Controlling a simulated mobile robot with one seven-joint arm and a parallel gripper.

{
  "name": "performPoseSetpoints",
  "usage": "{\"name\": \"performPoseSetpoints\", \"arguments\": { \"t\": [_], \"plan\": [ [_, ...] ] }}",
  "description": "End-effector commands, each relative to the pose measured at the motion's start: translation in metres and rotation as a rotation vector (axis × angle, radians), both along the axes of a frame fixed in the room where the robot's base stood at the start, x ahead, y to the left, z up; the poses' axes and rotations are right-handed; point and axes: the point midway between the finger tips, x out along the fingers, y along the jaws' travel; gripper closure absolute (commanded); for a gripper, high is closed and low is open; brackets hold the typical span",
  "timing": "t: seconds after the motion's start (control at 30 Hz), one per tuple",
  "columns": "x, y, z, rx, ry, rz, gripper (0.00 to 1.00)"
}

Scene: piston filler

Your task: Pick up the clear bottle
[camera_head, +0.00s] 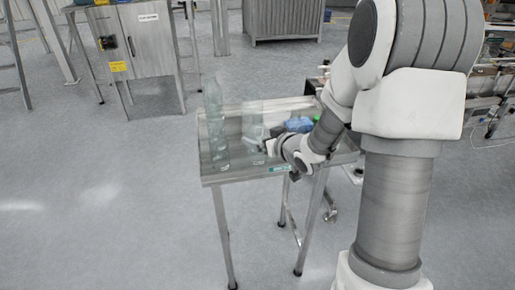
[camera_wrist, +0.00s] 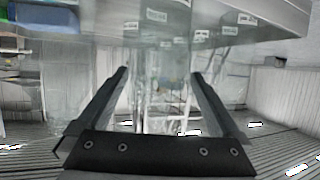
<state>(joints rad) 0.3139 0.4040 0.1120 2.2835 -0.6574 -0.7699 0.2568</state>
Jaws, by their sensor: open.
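A tall clear bottle (camera_head: 215,130) stands upright near the left end of the metal table. A second clear bottle-like shape (camera_head: 252,122) stands to its right, close to my gripper (camera_head: 271,148). My gripper is low over the table's front right part, pointing left. In the wrist view my gripper (camera_wrist: 160,73) has its two dark fingers wide apart. Faint see-through outlines of a clear bottle (camera_wrist: 150,65) show between and beyond the fingers. I cannot tell which bottle this is, or its exact distance from the fingers.
A blue item (camera_head: 298,125) lies behind my gripper; blue also shows in the wrist view (camera_wrist: 50,17). A metal cabinet (camera_head: 150,50) stands at the back left. The floor left of the table is clear.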

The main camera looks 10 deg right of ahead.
Motion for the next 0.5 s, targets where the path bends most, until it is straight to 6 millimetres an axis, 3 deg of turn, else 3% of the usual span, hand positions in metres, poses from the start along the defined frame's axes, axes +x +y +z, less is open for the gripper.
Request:
{"name": "performPoseSetpoints", "arguments": {
  "t": [0.23,0.5],
  "plan": [
    [0.015,0.006,-0.01,0.0,0.001,0.002,0.0],
    [0.047,0.015,-0.027,-0.001,0.0,0.001,0.0]
  ]
}}
